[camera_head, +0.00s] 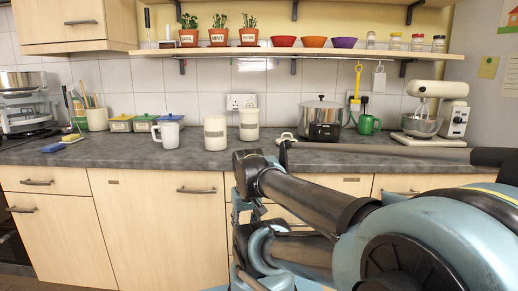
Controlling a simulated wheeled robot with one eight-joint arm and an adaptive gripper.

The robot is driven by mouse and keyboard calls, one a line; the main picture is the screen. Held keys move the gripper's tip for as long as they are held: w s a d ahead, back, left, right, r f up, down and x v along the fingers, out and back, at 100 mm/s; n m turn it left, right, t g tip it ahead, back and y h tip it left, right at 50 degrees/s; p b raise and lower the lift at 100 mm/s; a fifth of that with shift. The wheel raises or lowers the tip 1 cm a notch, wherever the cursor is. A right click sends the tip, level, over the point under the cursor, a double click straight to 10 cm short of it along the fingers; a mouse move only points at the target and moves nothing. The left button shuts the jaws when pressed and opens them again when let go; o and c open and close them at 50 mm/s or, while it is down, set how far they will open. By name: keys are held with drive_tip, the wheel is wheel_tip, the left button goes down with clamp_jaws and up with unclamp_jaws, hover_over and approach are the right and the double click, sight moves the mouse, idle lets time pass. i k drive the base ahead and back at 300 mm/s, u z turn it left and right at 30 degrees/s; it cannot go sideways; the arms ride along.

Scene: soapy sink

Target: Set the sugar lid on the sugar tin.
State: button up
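Two cream tins with grey labels stand on the counter near the middle. The left tin (215,133) shows no knob and looks lidless. The right tin (249,125) has a lid with a loop handle on. The labels are too small to read, so I cannot tell for sure which is the sugar tin. A small cream lid-like piece (287,137) lies on the counter between the right tin and the steel pot, partly hidden behind my arm. My folded arm fills the lower right. I cannot clearly make out my gripper's fingers or whether they hold anything.
A steel pot (320,119), a green mug (369,125) and a stand mixer (436,108) stand to the right. The counter (120,153) is clear in front of the tins. A shelf (230,52) runs above.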

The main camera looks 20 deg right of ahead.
sight(287, 138)
drive_tip(key=z, duration=0.35)
drive_tip(key=k, duration=0.35)
drive_tip(key=z, duration=0.35)
drive_tip(key=i, duration=0.5)
drive_tip(key=u, duration=0.05)
